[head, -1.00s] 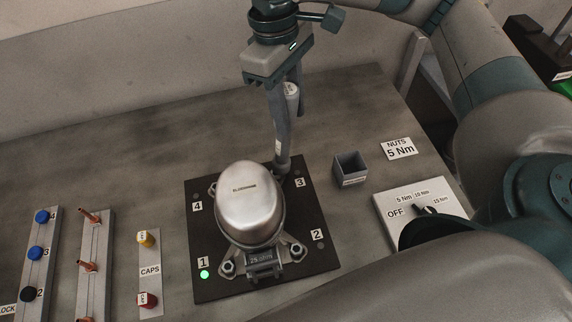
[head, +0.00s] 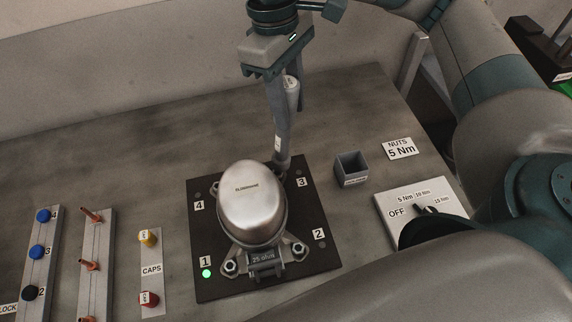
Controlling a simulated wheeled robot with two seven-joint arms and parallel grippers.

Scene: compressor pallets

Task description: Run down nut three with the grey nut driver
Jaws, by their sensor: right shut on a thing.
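My right gripper (head: 279,75) comes down from the top and is shut on the grey nut driver (head: 283,125). The driver stands nearly upright, its lower end at the back right foot of the compressor (head: 252,202), beside label 3 (head: 302,182). The nut there is hidden by the driver's tip and the dome. The compressor sits on a dark pallet (head: 318,262) with corner labels 1 to 4. A green light (head: 206,273) is lit by label 1. Nuts show on the two front feet. My left gripper is not in view.
A small grey open holder (head: 351,170) stands right of the pallet. A torque selector panel (head: 420,206) and a "NUTS 5 Nm" sign (head: 398,148) lie further right. Racks with coloured caps (head: 148,270), copper pieces (head: 90,265) and blue and black knobs (head: 37,252) stand at left.

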